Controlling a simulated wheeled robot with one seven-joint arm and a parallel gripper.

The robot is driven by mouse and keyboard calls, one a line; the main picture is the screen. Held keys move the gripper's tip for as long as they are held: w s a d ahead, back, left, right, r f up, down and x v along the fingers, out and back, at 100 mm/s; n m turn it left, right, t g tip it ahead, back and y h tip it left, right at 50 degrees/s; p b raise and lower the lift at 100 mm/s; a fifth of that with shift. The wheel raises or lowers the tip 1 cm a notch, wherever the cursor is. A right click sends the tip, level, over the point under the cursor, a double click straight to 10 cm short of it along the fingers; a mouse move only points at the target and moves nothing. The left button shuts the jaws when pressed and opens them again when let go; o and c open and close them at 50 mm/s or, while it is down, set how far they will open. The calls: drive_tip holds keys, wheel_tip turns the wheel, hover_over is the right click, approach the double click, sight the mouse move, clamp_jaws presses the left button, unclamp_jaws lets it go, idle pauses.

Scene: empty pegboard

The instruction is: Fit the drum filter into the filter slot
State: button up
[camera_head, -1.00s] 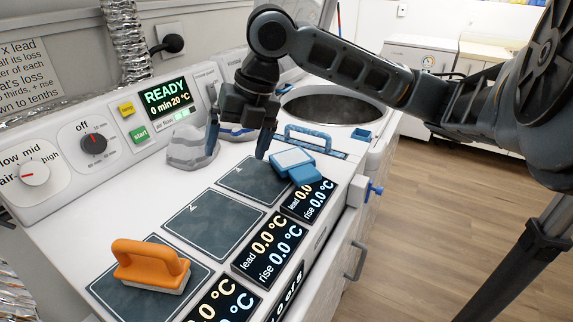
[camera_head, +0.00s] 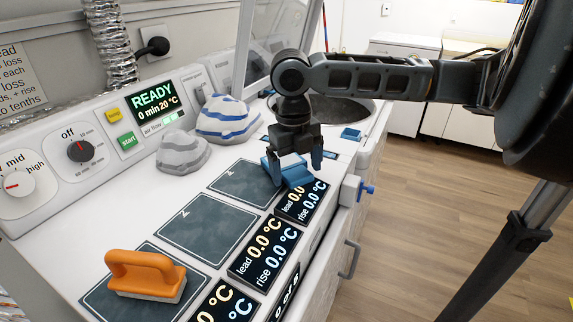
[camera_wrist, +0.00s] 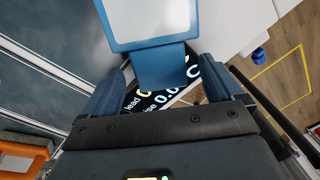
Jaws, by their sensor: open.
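The drum filter (camera_head: 297,176), a blue frame with a flat tab, lies on the white top by the lead and rise displays. In the wrist view its pale panel (camera_wrist: 150,18) and blue tab (camera_wrist: 162,66) show. My gripper (camera_head: 295,165) is open just above the filter; in the wrist view its fingers (camera_wrist: 163,88) stand either side of the tab, with gaps. I cannot tell how high they are above the top.
Dark pads (camera_head: 207,228) line the white top, one bearing an orange-handled block (camera_head: 147,274). Grey (camera_head: 183,152) and blue-striped (camera_head: 227,120) bundles stand at the back, by the control panel (camera_head: 154,98). A blue knob (camera_head: 366,190) juts from the front edge. Floor lies open at right.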

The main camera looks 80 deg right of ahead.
drive_tip(key=shift+f, duration=0.45)
drive_tip(key=c, duration=1.2)
drive_tip(key=shift+o, duration=0.2)
drive_tip(key=shift+r, duration=0.15)
